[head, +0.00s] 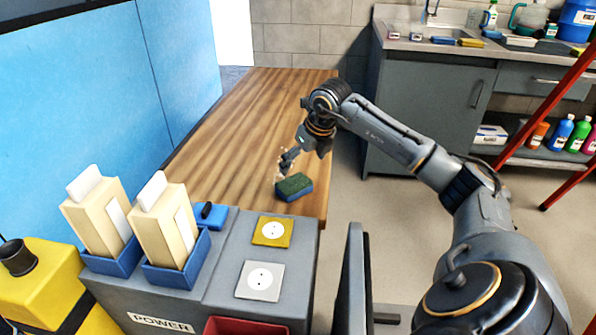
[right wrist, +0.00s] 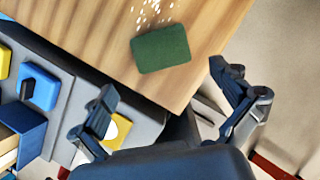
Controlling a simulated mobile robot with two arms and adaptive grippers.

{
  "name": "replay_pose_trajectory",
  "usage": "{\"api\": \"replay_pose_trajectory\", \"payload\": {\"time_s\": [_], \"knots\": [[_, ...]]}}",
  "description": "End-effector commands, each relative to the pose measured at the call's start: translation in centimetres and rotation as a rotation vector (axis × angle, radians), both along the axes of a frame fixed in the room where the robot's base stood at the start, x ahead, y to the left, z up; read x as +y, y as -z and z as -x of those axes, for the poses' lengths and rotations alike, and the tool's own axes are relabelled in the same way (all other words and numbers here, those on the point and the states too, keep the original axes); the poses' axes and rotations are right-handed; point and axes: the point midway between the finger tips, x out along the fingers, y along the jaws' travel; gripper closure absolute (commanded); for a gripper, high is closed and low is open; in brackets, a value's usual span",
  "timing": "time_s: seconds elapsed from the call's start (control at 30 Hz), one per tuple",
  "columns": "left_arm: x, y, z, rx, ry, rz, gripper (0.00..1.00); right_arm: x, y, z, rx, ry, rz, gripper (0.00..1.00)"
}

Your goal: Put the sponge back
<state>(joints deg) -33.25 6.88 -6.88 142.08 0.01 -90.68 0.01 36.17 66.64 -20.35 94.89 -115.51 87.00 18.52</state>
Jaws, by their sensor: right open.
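The sponge (head: 294,187) has a green top and a blue side. It lies on the wooden table (head: 235,125) near the table's front right corner. In the right wrist view its green top (right wrist: 161,48) shows ahead of the fingers. My right gripper (head: 287,160) is just behind the sponge in the head view, above the table. In the right wrist view the right gripper (right wrist: 162,82) is open with nothing between its fingers, and the sponge is beyond the fingertips. My left gripper is in neither view.
White crumbs (right wrist: 152,12) lie on the table by the sponge. A grey power unit (head: 225,262) with two cream brushes in blue holders stands at the table's front edge. At the back right is a sink counter (head: 400,44) with blue and yellow items and bottles. A red bar (head: 540,112) crosses the right side.

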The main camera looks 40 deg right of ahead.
Motion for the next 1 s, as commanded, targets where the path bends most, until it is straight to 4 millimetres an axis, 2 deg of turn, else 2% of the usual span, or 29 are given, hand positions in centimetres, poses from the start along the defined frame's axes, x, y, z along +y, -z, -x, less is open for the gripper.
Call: {"api": "replay_pose_trajectory", "payload": {"time_s": [0.03,0.1,0.3,1.0], "knots": [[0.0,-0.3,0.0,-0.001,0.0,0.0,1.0,0.0,-1.1,0.4,-0.002,-0.001,0.004,0.0],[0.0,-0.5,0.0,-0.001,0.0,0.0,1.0,0.0,-2.0,0.8,-0.002,-0.001,0.002,0.0],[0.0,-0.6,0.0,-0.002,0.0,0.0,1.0,0.2,-3.3,1.4,0.001,0.0,0.0,0.0],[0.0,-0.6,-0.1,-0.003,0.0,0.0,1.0,0.2,-3.4,1.5,0.001,-0.001,0.0,0.0]]}}
